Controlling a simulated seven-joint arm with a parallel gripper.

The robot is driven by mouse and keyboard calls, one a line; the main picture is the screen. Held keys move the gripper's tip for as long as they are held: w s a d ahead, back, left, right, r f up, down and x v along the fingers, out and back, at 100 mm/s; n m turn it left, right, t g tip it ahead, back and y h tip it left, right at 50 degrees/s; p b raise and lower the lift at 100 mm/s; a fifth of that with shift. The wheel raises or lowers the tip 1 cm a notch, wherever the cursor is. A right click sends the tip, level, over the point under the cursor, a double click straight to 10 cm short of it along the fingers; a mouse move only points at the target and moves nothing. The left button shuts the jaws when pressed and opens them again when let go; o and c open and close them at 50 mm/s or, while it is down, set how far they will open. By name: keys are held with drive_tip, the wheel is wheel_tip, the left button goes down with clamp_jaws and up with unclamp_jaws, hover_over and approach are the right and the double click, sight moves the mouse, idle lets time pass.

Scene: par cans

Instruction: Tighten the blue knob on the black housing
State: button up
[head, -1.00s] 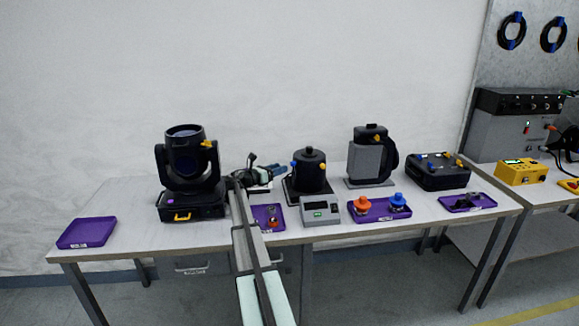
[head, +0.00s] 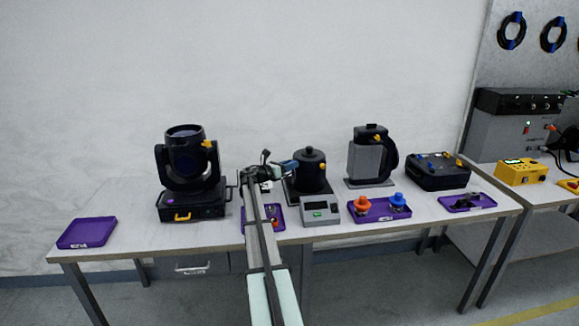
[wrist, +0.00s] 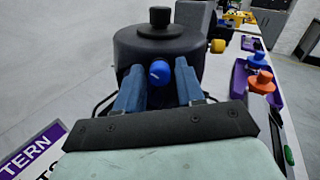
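The black housing (head: 312,177) is a round can with a top cap, standing on a dark base in the middle of the table. It fills the upper middle of the wrist view (wrist: 150,45). The blue knob (wrist: 159,72) sits on its side, facing my gripper, with a pale mark on its face. My gripper (wrist: 159,66) is open, with one blue finger left and one right of the knob and gaps showing on both sides. In the head view my gripper (head: 290,165) is at the housing's left side and hides the knob.
A yellow knob (wrist: 217,46) sticks out of the housing's right side. A grey meter box (head: 320,210) stands in front of the housing. A purple tray (head: 372,216) holds an orange knob (head: 362,203) and another blue knob (head: 398,200). A black moving-head lamp (head: 189,170) stands left.

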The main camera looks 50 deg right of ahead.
clamp_jaws()
drive_tip(key=shift+m, duration=0.3)
drive_tip(key=shift+m, duration=4.4)
drive_tip(key=shift+o, duration=1.3)
unclamp_jaws()
drive_tip(key=shift+a, duration=0.15)
